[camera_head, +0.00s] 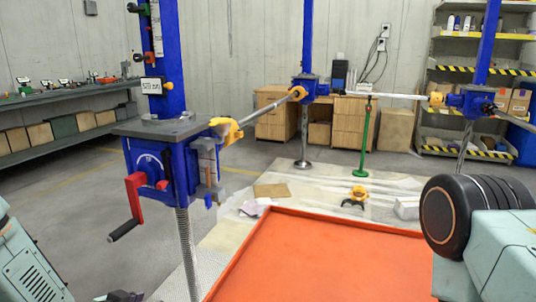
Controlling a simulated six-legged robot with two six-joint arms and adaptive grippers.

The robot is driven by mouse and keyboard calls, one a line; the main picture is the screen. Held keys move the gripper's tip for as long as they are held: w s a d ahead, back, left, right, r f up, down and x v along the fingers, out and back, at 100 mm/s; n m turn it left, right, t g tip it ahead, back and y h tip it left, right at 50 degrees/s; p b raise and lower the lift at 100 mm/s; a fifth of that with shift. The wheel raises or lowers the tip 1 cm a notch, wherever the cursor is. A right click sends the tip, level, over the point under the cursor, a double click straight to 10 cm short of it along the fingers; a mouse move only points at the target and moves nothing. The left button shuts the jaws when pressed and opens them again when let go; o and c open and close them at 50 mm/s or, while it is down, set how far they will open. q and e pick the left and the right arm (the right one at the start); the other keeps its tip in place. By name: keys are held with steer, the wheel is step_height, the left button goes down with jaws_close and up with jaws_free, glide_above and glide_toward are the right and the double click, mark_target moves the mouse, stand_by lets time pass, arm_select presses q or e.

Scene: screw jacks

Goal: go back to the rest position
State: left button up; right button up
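A blue screw jack (160,165) stands in the left foreground with a red crank (135,195) and a threaded spindle below it. Two more blue jacks, the middle one (310,85) and the right one (472,98), stand further back, joined by shafts. Mint-coloured parts of mine show at the lower left and lower right, with a black round part of mine at the right. A small dark piece at the bottom edge, apparently my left gripper (120,296), is cut off, so its fingers are hidden. My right gripper is out of view. I see nothing held.
An orange-red platform (340,262) fills the lower middle. A green stand (365,140) and a yellow-black piece (356,197) are behind it. A workbench (70,93) lines the left, wooden cabinets (352,122) the back, shelves (470,60) the right. Floor at left is clear.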

arm_select(q)
steer(key=s+d+f+n+g, duration=0.1)
steer(key=s+d+f+g, duration=0.1)
steer(key=s, duration=0.9)
steer(key=s+d+f+n+g+y, duration=0.1)
steer(key=s+f+g, duration=0.4)
steer(key=s, duration=0.7)
steer(key=s+d+f+n+g+y, duration=0.1)
steer(key=s+d+f+n+g, duration=0.1)
steer(key=s, duration=1)
step_height(320, 180, down, 3)
steer(key=shift+s+d+r+n+g, duration=0.15)
steer(key=shift+d+n+g, duration=0.2)
steer(key=shift+g, duration=0.35)
